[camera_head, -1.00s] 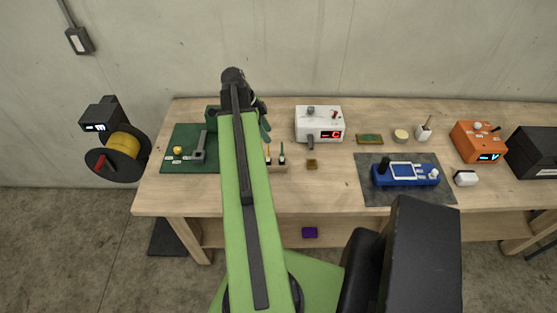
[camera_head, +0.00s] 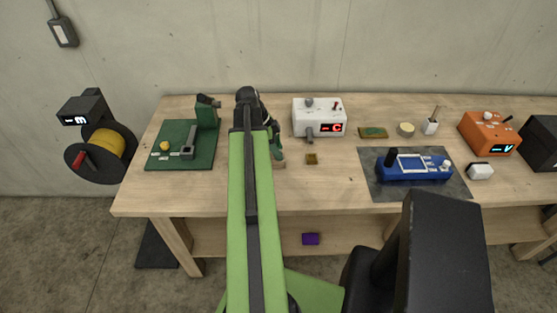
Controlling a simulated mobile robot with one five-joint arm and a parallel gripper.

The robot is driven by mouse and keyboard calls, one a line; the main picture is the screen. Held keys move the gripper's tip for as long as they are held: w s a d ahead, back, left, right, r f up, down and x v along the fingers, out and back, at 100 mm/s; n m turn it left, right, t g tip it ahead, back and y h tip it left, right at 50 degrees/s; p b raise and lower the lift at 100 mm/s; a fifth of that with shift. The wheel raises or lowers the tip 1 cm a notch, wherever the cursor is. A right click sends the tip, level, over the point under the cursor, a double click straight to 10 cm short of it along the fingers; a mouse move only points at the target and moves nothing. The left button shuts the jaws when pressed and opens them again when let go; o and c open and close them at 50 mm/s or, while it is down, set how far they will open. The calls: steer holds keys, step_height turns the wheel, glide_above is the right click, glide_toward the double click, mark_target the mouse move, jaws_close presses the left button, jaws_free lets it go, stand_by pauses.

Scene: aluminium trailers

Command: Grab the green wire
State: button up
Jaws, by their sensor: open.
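No green wire can be made out in this view. My green arm reaches over the workbench (camera_head: 215,202), and its black joint stands above the bench's left half. My gripper (camera_head: 277,148) shows only in part at the right side of the arm, dark green and small, low over the bench and pointing down. It is open. A wooden holder (camera_head: 280,165) lies right under it, mostly hidden by the arm and gripper. What stands in the holder is hidden.
A green mat (camera_head: 172,157) with a microscope-like stand (camera_head: 207,112) is left of the arm. A white device (camera_head: 319,115) and a small brown block (camera_head: 311,158) are to the right. Further right are a blue device (camera_head: 415,170) and an orange box (camera_head: 489,133). A yellow spool (camera_head: 108,144) hangs left.

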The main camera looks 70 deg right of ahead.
steer(key=shift+s+f, duration=0.1)
steer(key=shift+f, duration=0.2)
jaws_close()
